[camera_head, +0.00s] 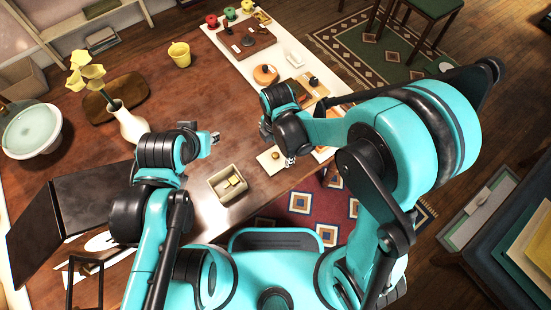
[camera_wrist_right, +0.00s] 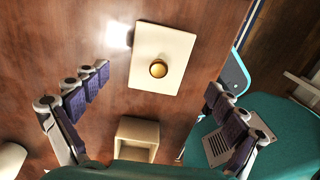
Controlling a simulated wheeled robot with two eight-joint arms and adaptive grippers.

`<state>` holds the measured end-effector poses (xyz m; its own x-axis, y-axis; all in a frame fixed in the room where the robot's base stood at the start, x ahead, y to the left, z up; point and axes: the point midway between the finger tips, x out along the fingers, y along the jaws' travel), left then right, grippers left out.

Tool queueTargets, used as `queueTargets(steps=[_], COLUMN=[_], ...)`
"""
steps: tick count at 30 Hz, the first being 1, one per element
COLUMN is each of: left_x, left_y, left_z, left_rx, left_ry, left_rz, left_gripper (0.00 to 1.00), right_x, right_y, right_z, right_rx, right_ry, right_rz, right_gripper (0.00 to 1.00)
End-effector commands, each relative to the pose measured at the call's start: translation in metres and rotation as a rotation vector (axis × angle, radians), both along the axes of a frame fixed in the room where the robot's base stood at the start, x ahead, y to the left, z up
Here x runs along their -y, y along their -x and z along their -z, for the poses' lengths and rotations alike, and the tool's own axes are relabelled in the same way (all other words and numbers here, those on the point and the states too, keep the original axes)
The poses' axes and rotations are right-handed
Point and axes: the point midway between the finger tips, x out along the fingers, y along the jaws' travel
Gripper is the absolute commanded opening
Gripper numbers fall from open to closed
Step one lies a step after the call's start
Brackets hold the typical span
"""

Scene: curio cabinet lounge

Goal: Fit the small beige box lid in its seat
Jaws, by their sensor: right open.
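The beige lid (camera_head: 267,158) is a flat, pale rectangle with a round brass knob. It lies on the wooden table near the front edge and shows fully in the right wrist view (camera_wrist_right: 165,37). The small beige box (camera_head: 215,183) stands open to its left, with small yellowish pieces inside; part of it shows in the right wrist view (camera_wrist_right: 136,125). My right gripper (camera_wrist_right: 158,84) is open and empty above the lid, its fingers wide apart on either side. My left gripper (camera_head: 214,138) is over the table behind the box; its finger opening is unclear.
A white vase (camera_head: 132,125) with yellow flowers, a brown oval tray (camera_head: 125,88) and a yellow cup (camera_head: 179,54) stand at left and back. A dark folder-like panel (camera_head: 95,205) lies front left. Small items line the pale strip at back right. The table's middle is clear.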

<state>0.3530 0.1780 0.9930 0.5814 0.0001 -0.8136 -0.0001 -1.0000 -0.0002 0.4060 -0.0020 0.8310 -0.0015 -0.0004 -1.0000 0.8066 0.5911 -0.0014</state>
Motion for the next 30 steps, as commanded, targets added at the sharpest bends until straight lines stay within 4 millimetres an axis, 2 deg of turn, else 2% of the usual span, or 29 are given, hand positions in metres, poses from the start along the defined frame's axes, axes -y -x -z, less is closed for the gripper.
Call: queueTargets(steps=[6,9,16,17,22,23,27,30], left_x=[0.0,0.0,0.0,0.0,0.0,0.0,0.0,0.0], left_y=[0.0,0.0,0.0,0.0,0.0,0.0,0.0,0.0], left_z=[0.022,0.027,0.026,0.026,0.026,0.026,0.026,0.026], left_rx=[0.0,0.0,0.0,0.0,0.0,0.0,0.0,0.0], left_ry=[0.0,0.0,0.0,0.0,0.0,0.0,0.0,0.0], left_rz=[0.0,0.0,0.0,0.0,0.0,0.0,0.0,0.0], left_gripper=[0.31,0.31,0.31,0.31,0.31,0.31,0.31,0.31], right_x=[-0.004,-0.003,-0.003,-0.003,-0.003,-0.003,-0.003,-0.003], right_y=[0.0,0.001,0.001,0.001,0.001,0.001,0.001,0.001], right_z=[0.035,0.046,0.046,0.046,0.046,0.046,0.047,0.047], right_rx=[0.001,0.001,0.001,0.001,0.001,0.001,0.001,0.001], right_ry=[-0.001,-0.001,-0.001,-0.001,-0.001,-0.001,-0.001,-0.001], right_rz=[0.001,0.002,0.002,0.002,0.002,0.002,0.002,0.002], right_gripper=[0.97,0.97,0.97,0.91,0.46,0.42,0.38,0.38])
